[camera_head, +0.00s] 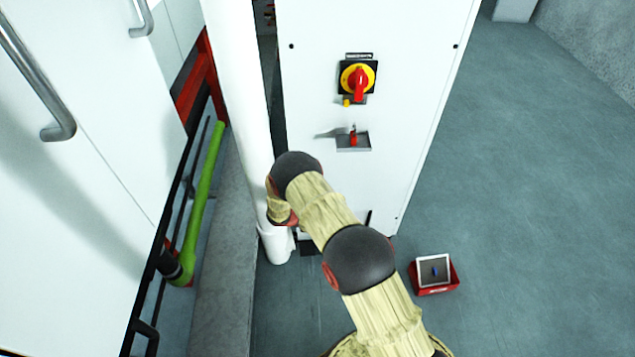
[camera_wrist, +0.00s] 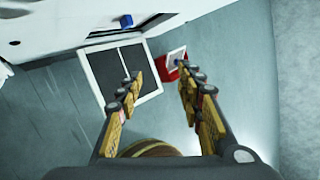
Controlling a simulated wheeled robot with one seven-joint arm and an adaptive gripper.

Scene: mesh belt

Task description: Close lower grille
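In the wrist view, a white-framed panel with dark infill (camera_wrist: 120,72), apparently the lower grille, stands out at an angle from the lower edge of the white cabinet (camera_wrist: 60,25). My gripper (camera_wrist: 158,71) is open and empty, its fingers apart. The left fingertip overlaps the panel's dark infill in the picture; I cannot tell whether they touch. In the head view, the cabinet (camera_head: 400,110) stands upright beyond my arm. The grille cannot be made out there, and my gripper is hidden behind my arm.
A red bin (camera_head: 436,291) holding a white-framed item sits on the floor right of my arm. A white vertical pipe (camera_head: 243,100), a green bar (camera_head: 203,195) and white panels stand left. The cabinet carries a red-yellow rotary switch (camera_head: 357,78).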

